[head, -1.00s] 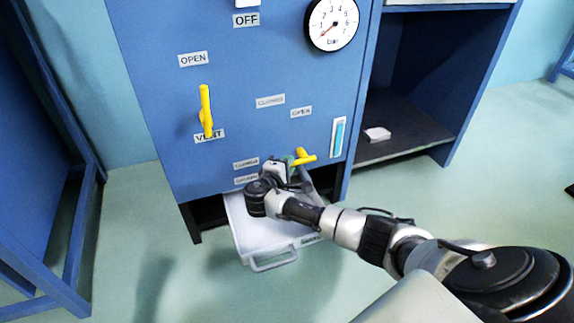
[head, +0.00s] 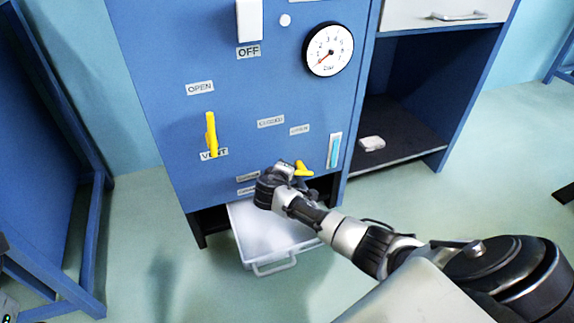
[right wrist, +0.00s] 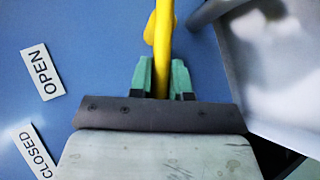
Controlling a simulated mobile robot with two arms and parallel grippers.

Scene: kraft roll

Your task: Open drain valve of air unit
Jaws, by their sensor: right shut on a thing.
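The blue air unit (head: 240,130) stands ahead with a yellow drain lever (head: 303,169) low on its front. My right gripper (right wrist: 162,82) is shut on this lever, its green fingers on either side of the yellow bar (right wrist: 165,35). In the head view my right wrist hides much of the lever and the fingertips. In the right wrist view an OPEN label (right wrist: 41,72) and a CLOSED label (right wrist: 36,150) lie to the left of the gripper. My left gripper is not in view.
A white tray (head: 272,268) sticks out below the unit, under my right arm. Another yellow lever (head: 211,133) sits at the VENT label. A pressure gauge (head: 328,49) is at upper right. A blue frame (head: 95,245) stands at left, an open shelf (head: 400,142) at right.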

